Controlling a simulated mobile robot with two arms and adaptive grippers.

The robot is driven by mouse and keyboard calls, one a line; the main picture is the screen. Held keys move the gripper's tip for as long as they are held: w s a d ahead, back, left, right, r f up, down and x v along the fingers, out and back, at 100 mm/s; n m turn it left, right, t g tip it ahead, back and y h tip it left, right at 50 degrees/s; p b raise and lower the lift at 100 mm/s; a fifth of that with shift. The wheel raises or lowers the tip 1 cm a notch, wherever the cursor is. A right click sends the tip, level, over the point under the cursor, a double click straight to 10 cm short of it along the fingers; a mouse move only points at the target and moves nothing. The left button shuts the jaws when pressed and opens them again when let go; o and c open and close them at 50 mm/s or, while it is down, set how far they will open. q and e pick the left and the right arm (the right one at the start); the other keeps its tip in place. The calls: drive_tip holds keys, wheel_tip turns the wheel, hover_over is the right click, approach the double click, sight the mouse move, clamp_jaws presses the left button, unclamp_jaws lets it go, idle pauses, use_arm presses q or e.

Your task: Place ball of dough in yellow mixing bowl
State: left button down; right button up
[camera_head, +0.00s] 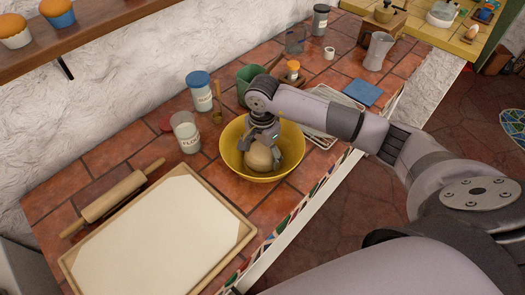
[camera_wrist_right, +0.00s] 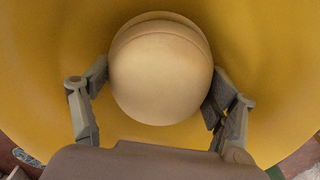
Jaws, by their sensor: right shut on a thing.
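The ball of dough (camera_head: 259,157) is pale beige and round, and it is inside the yellow mixing bowl (camera_head: 287,157). My right gripper (camera_head: 264,142) reaches down into the bowl from above and is shut on the ball. In the right wrist view, the fingers hold the ball of dough (camera_wrist_right: 160,75) from its left and right sides. The yellow wall of the bowl (camera_wrist_right: 50,70) surrounds it there. I cannot tell whether the ball touches the bowl's bottom. My left gripper is not in view.
A floured board (camera_head: 155,235) and a rolling pin (camera_head: 115,195) lie left of the bowl. A flour jar (camera_head: 187,135) and a blue-lidded jar (camera_head: 200,93) stand behind it. A green container (camera_head: 247,78) is close behind the bowl. A wire rack (camera_head: 325,115) lies to its right.

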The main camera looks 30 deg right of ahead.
drive_tip(key=shift+f+b, duration=0.2)
drive_tip(key=shift+b, duration=0.1)
drive_tip(key=o, duration=1.5)
drive_tip(key=shift+r, duration=0.1)
drive_tip(key=shift+c, duration=0.2)
drive_tip(key=shift+r+p, duration=0.25)
drive_tip(key=shift+p, duration=0.1)
wheel_tip(320, 180, up, 10)
drive_tip(key=b, duration=0.4)
drive_tip(key=shift+r, duration=0.9)
